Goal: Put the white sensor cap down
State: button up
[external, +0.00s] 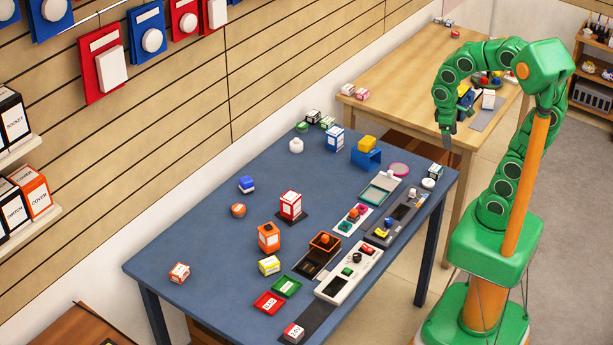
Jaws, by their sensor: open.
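My gripper (456,120) is open and points down, in front of the near edge of the wooden table in this view. I see nothing held between its fingers, though the view is small. I cannot tell for certain which thing is the white sensor cap. A small white rounded piece (296,146) stands on the far left part of the blue table, well away from my gripper. A white disc-like piece (428,183) lies at that table's right end.
The blue table (205,235) holds several boxes, trays and devices, mostly along its right side. Its left middle is fairly clear. The wooden table (400,85) behind has small boxes and a dish of coloured pieces. A slatted wall with hanging packages (103,62) runs along the left.

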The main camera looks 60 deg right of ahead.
jog(key=s+a+f+m+y, duration=0.1)
jog(key=s+a+m, duration=0.1)
jog(key=s, duration=0.5)
jog(key=shift+a, duration=0.25)
jog(key=shift+s, duration=0.1)
dwell(0.8)
